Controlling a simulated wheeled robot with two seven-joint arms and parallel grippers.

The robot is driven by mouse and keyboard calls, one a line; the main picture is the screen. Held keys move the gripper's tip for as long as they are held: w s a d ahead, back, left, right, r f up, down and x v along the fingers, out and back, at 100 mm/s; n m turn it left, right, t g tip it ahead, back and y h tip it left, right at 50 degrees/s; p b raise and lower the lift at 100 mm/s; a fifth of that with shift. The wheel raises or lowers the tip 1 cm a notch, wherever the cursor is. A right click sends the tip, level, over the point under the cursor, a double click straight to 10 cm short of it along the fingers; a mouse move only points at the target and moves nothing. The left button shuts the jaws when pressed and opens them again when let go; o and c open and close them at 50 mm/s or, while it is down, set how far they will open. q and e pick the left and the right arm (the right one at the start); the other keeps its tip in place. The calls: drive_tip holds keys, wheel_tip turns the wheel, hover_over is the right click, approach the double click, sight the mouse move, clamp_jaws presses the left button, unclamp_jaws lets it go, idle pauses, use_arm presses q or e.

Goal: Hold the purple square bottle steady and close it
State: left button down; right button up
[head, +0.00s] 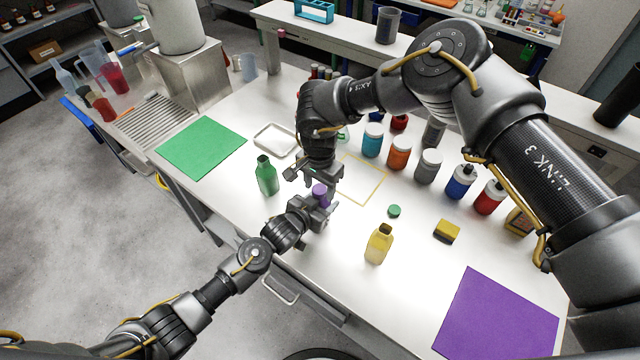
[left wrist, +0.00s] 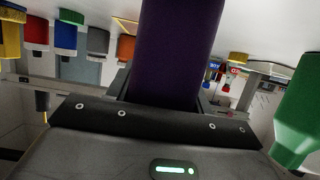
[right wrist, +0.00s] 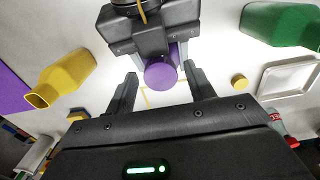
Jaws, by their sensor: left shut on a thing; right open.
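The purple bottle (left wrist: 180,50) is held in my left gripper (head: 312,208), whose jaws are shut on its body above the front part of the table. Its round purple top (right wrist: 160,74) faces the right wrist camera; it also shows in the head view (head: 320,191). The top looks like a cap on the bottle, but I cannot tell how tightly it sits. My right gripper (right wrist: 163,80) is open just above, with one finger on each side of the purple top and visible gaps. In the head view the right gripper (head: 313,180) partly hides the area behind it.
A green bottle (head: 267,176) stands left of the grippers, and a yellow bottle (head: 379,244) stands to the right. A green cap (head: 394,211) and a sponge (head: 447,231) lie nearby. Several capped bottles line the back right. A yellow cap (right wrist: 239,81) lies on the table.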

drive_tip(key=c, duration=1)
drive_tip(key=m, duration=0.3)
drive_tip(key=shift+c, duration=0.2)
drive_tip(key=o, duration=1.1)
drive_tip(key=shift+r, duration=2.25)
drive_tip(key=o, duration=0.5)
drive_tip(key=shift+o, duration=0.2)
wheel_tip(320, 180, up, 12)
